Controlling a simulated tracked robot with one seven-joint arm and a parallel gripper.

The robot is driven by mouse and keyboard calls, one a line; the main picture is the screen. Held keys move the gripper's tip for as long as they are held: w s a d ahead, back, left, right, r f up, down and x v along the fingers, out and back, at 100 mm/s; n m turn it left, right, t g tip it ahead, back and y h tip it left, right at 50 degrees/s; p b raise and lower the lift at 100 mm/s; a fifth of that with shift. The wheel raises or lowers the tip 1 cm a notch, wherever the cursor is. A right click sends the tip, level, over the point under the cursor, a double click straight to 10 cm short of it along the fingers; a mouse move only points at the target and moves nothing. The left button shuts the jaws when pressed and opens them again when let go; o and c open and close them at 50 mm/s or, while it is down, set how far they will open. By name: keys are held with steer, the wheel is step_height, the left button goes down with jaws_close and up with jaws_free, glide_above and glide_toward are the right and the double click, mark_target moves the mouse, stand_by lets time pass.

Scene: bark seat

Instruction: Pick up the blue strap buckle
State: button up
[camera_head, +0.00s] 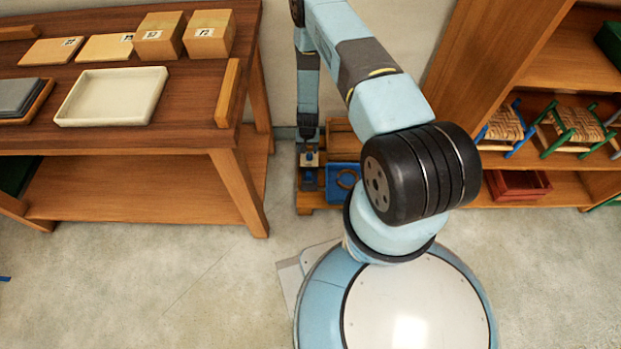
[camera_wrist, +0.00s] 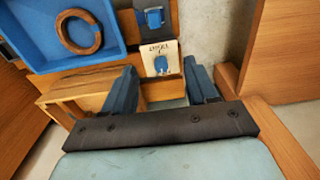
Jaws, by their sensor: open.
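Two small blue pieces that look like buckles show in the wrist view. One blue piece (camera_wrist: 161,65) lies on a white card with dark lettering, and the other blue piece (camera_wrist: 154,18) lies on a dark square pad farther up. I cannot tell for certain which is the strap buckle. My gripper (camera_wrist: 163,80) is open, with its blue fingers apart and nothing seen held between them. The piece on the white card shows between and just beyond the fingertips. In the head view my gripper (camera_head: 308,131) points down above the low wooden stand, near the white card.
A blue tray (camera_wrist: 118,22) holding a wooden ring (camera_wrist: 80,31) is left of the pads. Wooden panels flank the gripper closely. A wooden table (camera_head: 190,140) with blocks and a pale tray (camera_head: 72,122) stands left. Shelves (camera_head: 535,193) with small woven stools stand right.

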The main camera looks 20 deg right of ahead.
glide_above(309, 174)
step_height(309, 174, down, 5)
steer(key=f, duration=0.8)
steer(key=shift+s+d, duration=0.1)
steer(key=shift+s, duration=0.25)
steer(key=shift+w+f, duration=0.15)
steer(key=shift+f, duration=1.15)
steer(key=shift+w+f, duration=0.15)
steer(key=shift+f, duration=1.1)
steer(key=shift+c, duration=0.4)
jaws_close()
